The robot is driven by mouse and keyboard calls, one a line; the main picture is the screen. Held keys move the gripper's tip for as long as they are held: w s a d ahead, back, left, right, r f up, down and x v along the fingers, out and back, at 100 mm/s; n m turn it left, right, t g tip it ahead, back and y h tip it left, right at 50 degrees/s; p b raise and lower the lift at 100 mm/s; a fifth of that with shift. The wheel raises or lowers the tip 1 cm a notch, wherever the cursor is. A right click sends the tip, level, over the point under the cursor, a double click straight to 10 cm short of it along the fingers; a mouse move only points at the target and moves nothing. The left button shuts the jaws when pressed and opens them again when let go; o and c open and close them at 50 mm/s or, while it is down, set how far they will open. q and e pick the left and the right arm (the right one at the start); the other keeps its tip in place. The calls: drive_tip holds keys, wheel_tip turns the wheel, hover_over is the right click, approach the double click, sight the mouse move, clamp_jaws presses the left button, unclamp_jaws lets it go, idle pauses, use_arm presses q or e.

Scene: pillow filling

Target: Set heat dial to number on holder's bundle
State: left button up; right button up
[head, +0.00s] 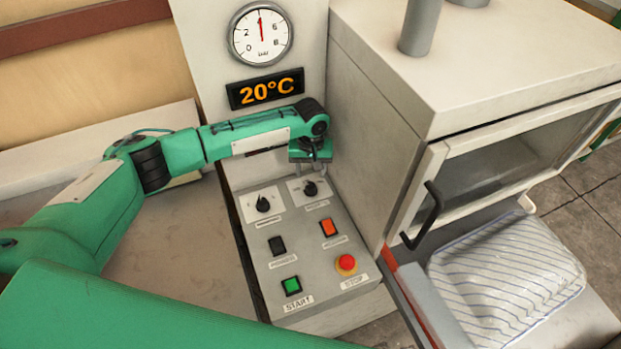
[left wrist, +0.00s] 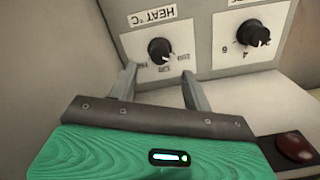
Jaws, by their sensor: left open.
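The heat dial (left wrist: 160,50) is a black knob on a white plate marked HEAT °C, upside down in the left wrist view. In the head view the heat dial (head: 310,188) is the right one of two knobs on the grey panel. My left gripper (left wrist: 158,78) is open and empty, its two fingers just short of the knob, one toward each side. In the head view my left gripper (head: 314,168) hangs over the upper edge of that dial's plate. The scale numbers are too small to read surely. I recognise no holder or bundle. My right gripper is out of view.
A second dial (head: 263,204) sits close left of the heat dial. Below are a black switch (head: 277,245), orange switch (head: 328,228), green START button (head: 291,285) and red stop button (head: 346,263). The display (head: 265,89) reads 20°C. A striped pillow (head: 505,275) lies right.

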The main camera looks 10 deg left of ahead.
sight(311, 185)
use_arm(q)
wheel_tip(311, 185, down, 4)
drive_tip(key=shift+f+p, duration=0.2)
drive_tip(key=shift+p, duration=0.25)
drive_tip(key=shift+f, duration=0.75)
drive_tip(key=shift+c, duration=0.7)
drive_tip(key=c, duration=0.7)
drive_tip(key=shift+c, duration=0.7)
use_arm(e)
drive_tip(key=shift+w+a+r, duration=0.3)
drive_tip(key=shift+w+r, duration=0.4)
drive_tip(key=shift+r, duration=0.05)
